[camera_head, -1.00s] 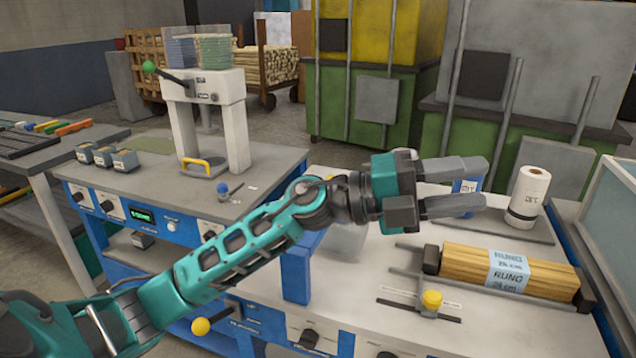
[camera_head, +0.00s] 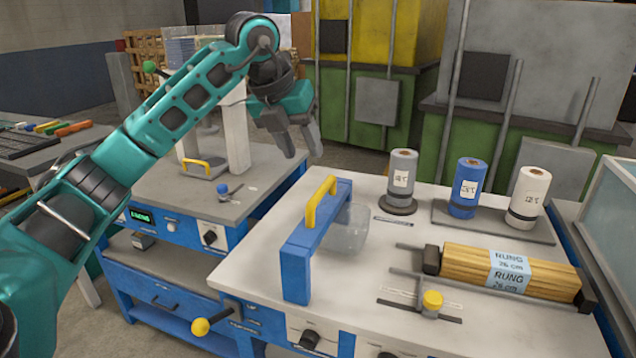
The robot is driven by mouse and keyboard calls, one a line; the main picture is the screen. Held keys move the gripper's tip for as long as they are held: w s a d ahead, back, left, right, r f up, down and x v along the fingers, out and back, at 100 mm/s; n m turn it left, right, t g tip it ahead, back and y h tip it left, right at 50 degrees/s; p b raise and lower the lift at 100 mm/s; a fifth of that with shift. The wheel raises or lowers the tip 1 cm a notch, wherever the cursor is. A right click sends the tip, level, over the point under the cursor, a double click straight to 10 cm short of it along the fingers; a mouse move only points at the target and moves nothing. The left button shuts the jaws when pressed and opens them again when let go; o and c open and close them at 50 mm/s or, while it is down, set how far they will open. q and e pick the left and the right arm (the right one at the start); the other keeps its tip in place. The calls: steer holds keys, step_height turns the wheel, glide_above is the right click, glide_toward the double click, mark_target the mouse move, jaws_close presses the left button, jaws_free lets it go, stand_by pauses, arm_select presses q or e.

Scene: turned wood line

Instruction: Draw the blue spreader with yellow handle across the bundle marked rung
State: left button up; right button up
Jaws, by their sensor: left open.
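The blue spreader (camera_head: 300,258) with its yellow handle (camera_head: 321,203) stands on the left part of the pale bench. The bundle marked rung (camera_head: 465,267) is a stack of thin wooden sticks with a light blue label (camera_head: 508,268). It lies at the right, held between dark end stops. My left gripper (camera_head: 303,154) is open and empty, up and to the left of the yellow handle and apart from it, fingers pointing down. My right gripper is not in view.
A clear container (camera_head: 347,232) is beside the spreader, partly hidden by it. Grey (camera_head: 402,180), blue (camera_head: 466,190) and white (camera_head: 528,195) rolls stand at the back. A yellow knob (camera_head: 432,301) sits in front of the bundle. The bench between spreader and bundle is mostly clear.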

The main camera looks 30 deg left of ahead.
mark_target(321, 188)
arm_select(q)
steer(key=x, duration=1)
jaws_close()
stand_by(0.4)
